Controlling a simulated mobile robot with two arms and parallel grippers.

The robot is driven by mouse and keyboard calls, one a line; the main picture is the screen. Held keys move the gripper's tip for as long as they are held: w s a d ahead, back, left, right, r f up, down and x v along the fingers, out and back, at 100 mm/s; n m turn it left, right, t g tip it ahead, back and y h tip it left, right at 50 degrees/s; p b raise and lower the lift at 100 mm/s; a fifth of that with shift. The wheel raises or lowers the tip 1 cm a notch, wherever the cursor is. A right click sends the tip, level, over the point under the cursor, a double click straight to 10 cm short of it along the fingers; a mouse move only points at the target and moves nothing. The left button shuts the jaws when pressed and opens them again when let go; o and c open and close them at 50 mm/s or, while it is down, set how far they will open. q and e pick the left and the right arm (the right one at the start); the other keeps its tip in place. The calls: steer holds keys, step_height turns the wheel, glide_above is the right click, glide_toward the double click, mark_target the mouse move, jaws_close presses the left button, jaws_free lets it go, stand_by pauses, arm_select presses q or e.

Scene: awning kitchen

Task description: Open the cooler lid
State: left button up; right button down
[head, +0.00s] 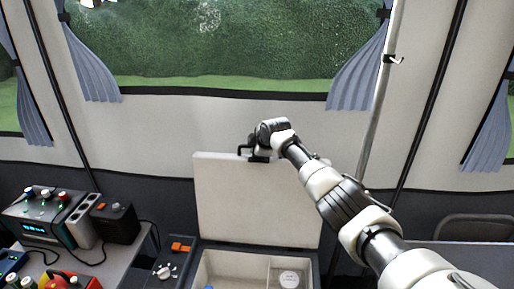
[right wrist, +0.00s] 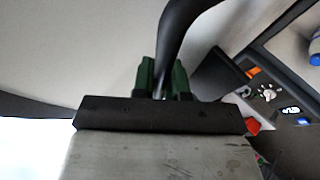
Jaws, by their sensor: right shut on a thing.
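The cooler lid (head: 257,200) is a pale panel standing about upright at the back of the open cooler (head: 268,262). A dark handle (head: 242,149) is at the lid's top edge. My right gripper (head: 256,152) is at this handle. In the right wrist view, the green fingertips of my right gripper (right wrist: 164,78) are shut on a black curved bar, the handle (right wrist: 182,30). My left gripper is in neither view.
Inside the cooler are a round white-topped item (head: 289,279) and a bit of something blue. A control panel with an orange switch (head: 181,247) adjoins it on the left. Electronic devices (head: 45,218) stand on a table at the left. The tent wall (head: 180,130) rises behind.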

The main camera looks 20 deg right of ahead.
steer(key=shift+f, duration=0.15)
steer(key=c, duration=1.4)
jaws_free()
steer(key=shift+s, duration=0.1)
steer(key=b+v, duration=0.1)
steer(key=v, duration=0.9)
steer(key=shift+s+r, duration=0.15)
steer(key=shift+r, duration=0.25)
